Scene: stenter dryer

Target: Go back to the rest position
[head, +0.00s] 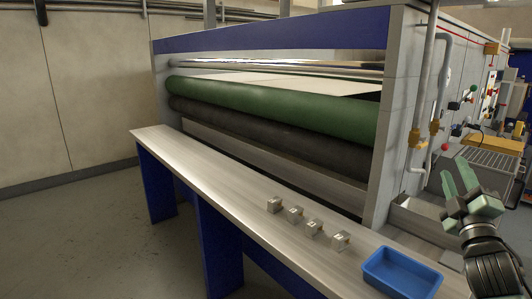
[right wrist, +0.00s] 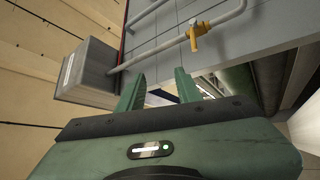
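My right gripper (head: 461,180) is raised at the right side of the head view, above and to the right of the blue tray. Its two green fingers are spread apart with nothing between them. In the right wrist view the fingers (right wrist: 158,92) also stand apart and empty, pointing toward the machine's grey side panel and pipes. My left gripper is in neither view.
A long metal bench (head: 225,185) runs before the dryer with its green roller (head: 270,108). Several small metal blocks (head: 296,214) and an empty blue tray (head: 400,272) stand on it. Pipes with yellow valves (head: 434,127) are near my right gripper. The floor at left is clear.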

